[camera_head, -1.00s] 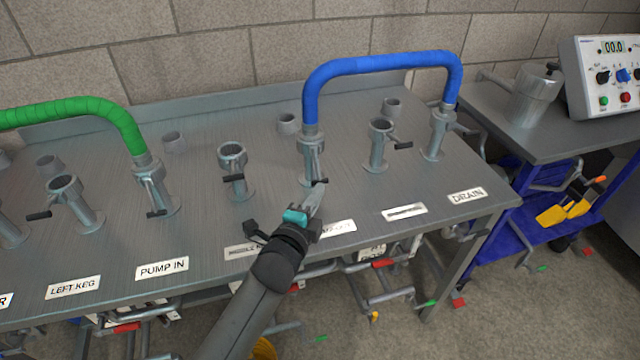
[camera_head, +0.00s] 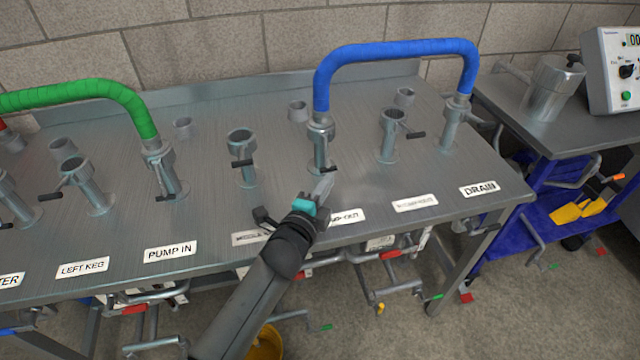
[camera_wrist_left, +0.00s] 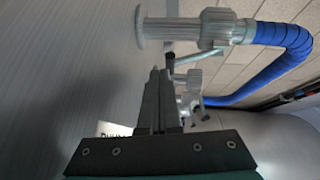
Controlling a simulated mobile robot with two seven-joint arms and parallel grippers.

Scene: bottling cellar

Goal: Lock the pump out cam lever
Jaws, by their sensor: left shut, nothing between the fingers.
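The pump out port (camera_head: 321,137) is a grey metal stub with the left end of the blue hose (camera_head: 392,50) seated on it. Its cam lever (camera_head: 329,169) hangs down along the front of the stub, with a black grip at its end. My left gripper (camera_head: 326,182) is shut and empty, its tips just in front of and below that grip; whether they touch it I cannot tell. In the left wrist view the shut fingers (camera_wrist_left: 158,75) point at the port (camera_wrist_left: 213,29), which lies sideways; the lever is partly hidden behind the tips. My right gripper is not in view.
The PUMP OUT label (camera_head: 346,217) is partly covered by my gripper. A lever port (camera_head: 392,120) stands to the right, another (camera_head: 241,140) to the left. A green hose (camera_head: 90,90) rises from the PUMP IN port. A side table (camera_head: 545,125) stands right.

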